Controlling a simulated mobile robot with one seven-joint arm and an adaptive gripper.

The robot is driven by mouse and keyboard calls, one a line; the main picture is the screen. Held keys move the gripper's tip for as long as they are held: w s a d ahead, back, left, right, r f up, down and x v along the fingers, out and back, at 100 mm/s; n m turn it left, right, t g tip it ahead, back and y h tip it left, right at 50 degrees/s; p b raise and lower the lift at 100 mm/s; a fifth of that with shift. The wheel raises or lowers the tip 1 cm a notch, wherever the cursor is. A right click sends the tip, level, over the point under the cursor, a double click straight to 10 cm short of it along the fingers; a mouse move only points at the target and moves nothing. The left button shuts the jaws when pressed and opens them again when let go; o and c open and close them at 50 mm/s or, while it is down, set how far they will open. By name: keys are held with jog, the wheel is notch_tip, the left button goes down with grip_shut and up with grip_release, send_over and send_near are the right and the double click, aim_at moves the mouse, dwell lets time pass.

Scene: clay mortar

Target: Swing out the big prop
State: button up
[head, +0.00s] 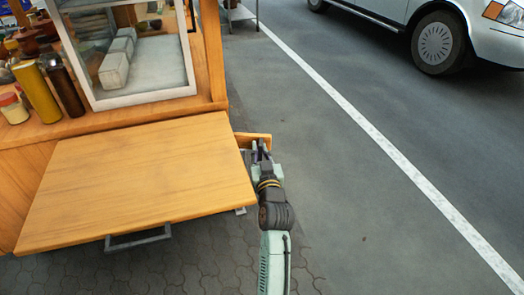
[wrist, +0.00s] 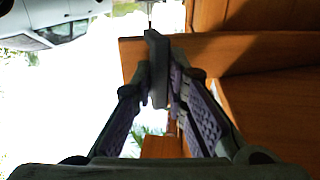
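The big prop appears to be the wooden panel (head: 256,136) that sticks out past the right side of the cart, beside the fold-out wooden board (head: 140,178). Most of it is hidden under the board in the head view. In the wrist view the wooden panel (wrist: 225,58) runs across the upper right, with a grey upright handle (wrist: 157,72) at its near face. My gripper (head: 262,150) is at the panel's outer end. In the wrist view my gripper's fingers (wrist: 161,88) lie on both sides of the handle, seemingly closed on it.
The cart carries a glass case (head: 125,50) and several bottles, including a yellow one (head: 37,92). A grey bracket (head: 138,238) hangs under the board's front edge. Open asphalt (head: 330,150) lies right of the cart. A pale car (head: 430,30) stands beyond the white line.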

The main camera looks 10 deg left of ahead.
jog(key=o, duration=0.4)
notch_tip(320, 180, up, 10)
dwell(0.6)
jog(key=shift+c, duration=0.5)
